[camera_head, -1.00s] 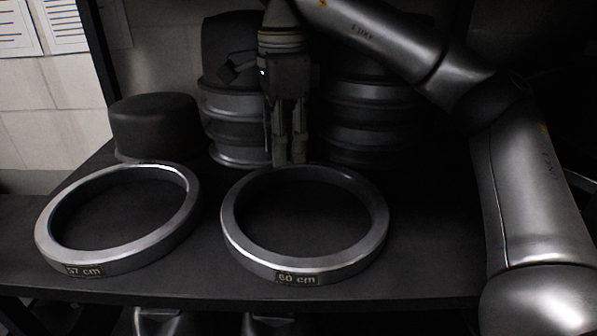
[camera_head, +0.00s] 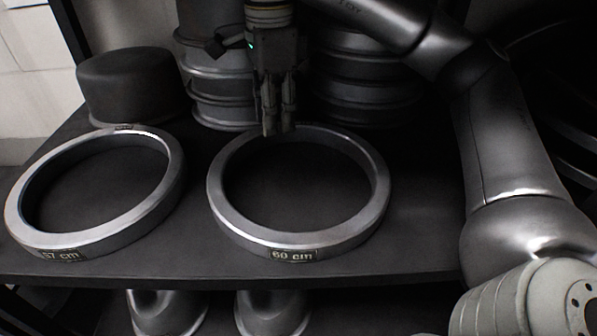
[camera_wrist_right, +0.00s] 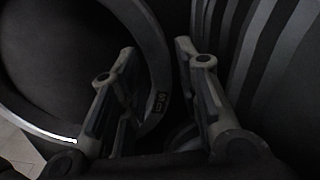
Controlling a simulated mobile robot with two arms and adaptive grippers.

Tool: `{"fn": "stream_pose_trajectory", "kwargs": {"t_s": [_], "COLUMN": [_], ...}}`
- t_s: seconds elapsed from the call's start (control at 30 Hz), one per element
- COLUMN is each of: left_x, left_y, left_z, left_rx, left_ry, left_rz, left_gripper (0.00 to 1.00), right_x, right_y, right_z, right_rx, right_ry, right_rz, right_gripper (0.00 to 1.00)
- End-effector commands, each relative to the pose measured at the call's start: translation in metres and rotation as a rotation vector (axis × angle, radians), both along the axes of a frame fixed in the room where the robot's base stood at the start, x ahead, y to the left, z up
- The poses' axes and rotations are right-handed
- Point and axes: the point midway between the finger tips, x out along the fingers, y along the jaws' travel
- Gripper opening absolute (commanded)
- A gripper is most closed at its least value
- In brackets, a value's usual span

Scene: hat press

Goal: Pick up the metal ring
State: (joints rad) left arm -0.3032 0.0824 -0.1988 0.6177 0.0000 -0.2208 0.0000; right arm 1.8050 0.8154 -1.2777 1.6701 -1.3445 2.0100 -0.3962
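Two metal rings lie flat on a dark shelf. The ring labelled 60 cm (camera_head: 225,213) is in the middle of the head view, and the ring labelled 57 cm (camera_head: 85,240) is on the left. My right gripper (camera_head: 278,133) points down at the far rim of the 60 cm ring. In the right wrist view its two fingers (camera_wrist_right: 157,55) are apart, and a curved ring rim (camera_wrist_right: 152,38) shows between and left of them. I cannot tell whether the fingers touch the rim. My left gripper is not in view.
Stacked metal ring forms (camera_head: 222,90) stand close behind the gripper, with another stack (camera_head: 365,95) to their right. A dark round hat form (camera_head: 132,85) stands behind the 57 cm ring. The dark shelf (camera_head: 425,235) is bare right of the 60 cm ring.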

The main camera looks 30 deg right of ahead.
Motion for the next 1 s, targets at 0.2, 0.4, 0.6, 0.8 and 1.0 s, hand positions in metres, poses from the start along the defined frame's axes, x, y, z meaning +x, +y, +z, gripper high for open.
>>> {"fn": "stream_pose_trajectory", "kwargs": {"t_s": [0.2,0.4,0.6,0.8,1.0], "left_x": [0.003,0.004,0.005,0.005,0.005], "left_y": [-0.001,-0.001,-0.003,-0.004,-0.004], "left_z": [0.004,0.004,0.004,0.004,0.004], "left_rx": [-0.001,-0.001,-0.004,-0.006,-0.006], "left_ry": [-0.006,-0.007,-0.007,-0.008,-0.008], "left_rz": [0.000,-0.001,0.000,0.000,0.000], "left_gripper": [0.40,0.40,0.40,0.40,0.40], "right_x": [-0.001,0.000,0.000,0.000,0.000], "right_y": [0.000,0.000,0.000,0.000,0.000], "right_z": [-0.021,-0.027,-0.027,-0.027,-0.026], "right_rx": [0.000,0.000,0.000,0.000,0.001], "right_ry": [0.002,-0.001,-0.001,-0.001,-0.001], "right_rz": [0.001,-0.001,-0.001,0.000,0.000], "right_gripper": [0.31,0.31,0.26,0.00,0.00]}}
